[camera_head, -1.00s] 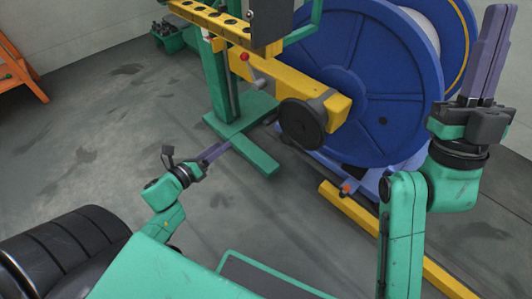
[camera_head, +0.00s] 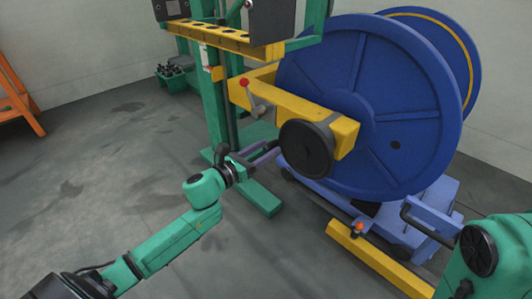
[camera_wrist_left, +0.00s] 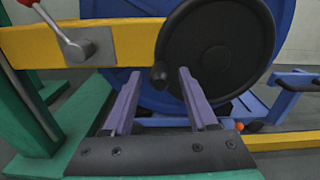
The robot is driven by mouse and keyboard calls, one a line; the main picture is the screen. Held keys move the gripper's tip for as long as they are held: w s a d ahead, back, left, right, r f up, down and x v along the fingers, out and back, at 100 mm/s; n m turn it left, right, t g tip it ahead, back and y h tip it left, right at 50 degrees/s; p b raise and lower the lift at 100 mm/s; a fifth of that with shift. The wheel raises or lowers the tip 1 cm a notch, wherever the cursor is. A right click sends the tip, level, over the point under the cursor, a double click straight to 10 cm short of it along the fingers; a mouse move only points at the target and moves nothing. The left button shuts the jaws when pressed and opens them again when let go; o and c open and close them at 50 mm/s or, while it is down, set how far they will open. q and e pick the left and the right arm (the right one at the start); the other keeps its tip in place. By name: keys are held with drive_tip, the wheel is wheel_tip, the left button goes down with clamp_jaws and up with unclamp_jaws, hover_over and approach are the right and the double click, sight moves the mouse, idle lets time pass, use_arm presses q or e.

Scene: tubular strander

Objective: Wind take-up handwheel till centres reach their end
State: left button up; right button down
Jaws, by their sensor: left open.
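The take-up handwheel (camera_head: 306,149) is a dark round disc on the end of a yellow arm (camera_head: 290,108), in front of a large blue reel (camera_head: 375,95). In the left wrist view the handwheel (camera_wrist_left: 220,50) fills the upper right, with a dark knob (camera_wrist_left: 159,76) at its lower left rim. My left gripper (camera_head: 275,150) is open and empty, just left of the handwheel in the head view. Its two purple fingers (camera_wrist_left: 153,90) point toward the wheel's lower left, and the knob appears between and beyond their tips. I cannot tell any contact. My right gripper is out of view.
A red-knobbed lever (camera_head: 248,90) sits on the yellow arm left of the handwheel. A green stand foot (camera_head: 262,199) lies below my left gripper. A yellow floor rail (camera_head: 375,262) and a blue trolley (camera_head: 432,222) are at lower right. Floor at left is clear.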

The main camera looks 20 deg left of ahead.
use_arm(q)
drive_tip(key=shift+w, duration=0.25)
clamp_jaws()
drive_tip(key=shift+d, duration=0.1)
idle(1.2)
